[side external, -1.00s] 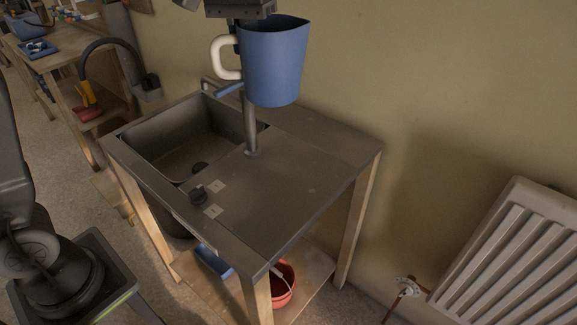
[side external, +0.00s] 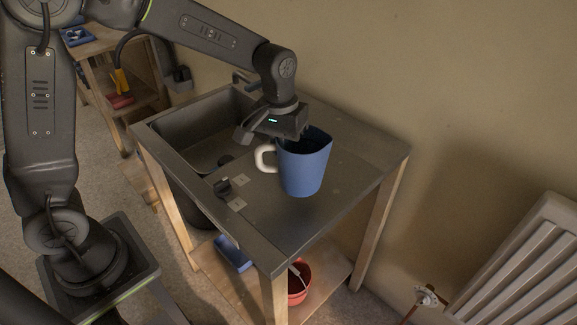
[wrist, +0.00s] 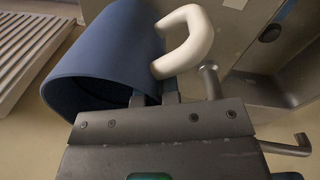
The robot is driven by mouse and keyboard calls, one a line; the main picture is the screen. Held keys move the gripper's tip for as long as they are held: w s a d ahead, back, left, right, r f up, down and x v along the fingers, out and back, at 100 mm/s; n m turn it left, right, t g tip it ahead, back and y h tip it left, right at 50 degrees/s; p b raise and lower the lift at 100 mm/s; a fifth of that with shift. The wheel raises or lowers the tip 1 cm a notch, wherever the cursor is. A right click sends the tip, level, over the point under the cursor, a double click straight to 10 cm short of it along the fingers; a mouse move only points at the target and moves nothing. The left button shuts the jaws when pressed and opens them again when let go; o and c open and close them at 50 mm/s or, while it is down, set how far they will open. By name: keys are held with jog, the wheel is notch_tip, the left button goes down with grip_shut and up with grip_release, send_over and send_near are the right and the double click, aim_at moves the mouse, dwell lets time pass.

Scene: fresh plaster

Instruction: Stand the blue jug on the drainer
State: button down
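The blue jug (side external: 305,167) has a white handle on its left side and stands upright in the side external view. It appears over the drainer (side external: 352,160), the flat grey top beside the sink basin. I cannot tell whether its base touches the drainer. My gripper (side external: 296,137) is above the jug, its fingertips mostly hidden. In the wrist view the jug (wrist: 110,55) fills the upper left, and my gripper's fingers (wrist: 155,97) are closed on its rim beside the handle.
The sink basin (side external: 200,130) lies left of the drainer, with a dark knob (side external: 222,187) at the front edge. A red bucket (side external: 299,284) stands on the shelf below. A white radiator (side external: 525,265) is at the right. The drainer around the jug looks clear.

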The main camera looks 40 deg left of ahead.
aim_at(283, 163)
jog(key=shift+f, duration=2.35)
jog(key=shift+f, duration=0.1)
jog(key=c, duration=1.4)
grip_release()
jog(key=shift+o, duration=0.2)
notch_tip(283, 163, up, 11)
jog(key=s+a+r+m+t, duration=0.2)
jog(key=s, duration=0.7)
jog(key=s+a+r+m+t, duration=0.2)
jog(key=s+t, duration=0.1)
jog(key=s, duration=0.7)
jog(key=shift+s+a, duration=0.3)
jog(key=shift+a, duration=0.05)
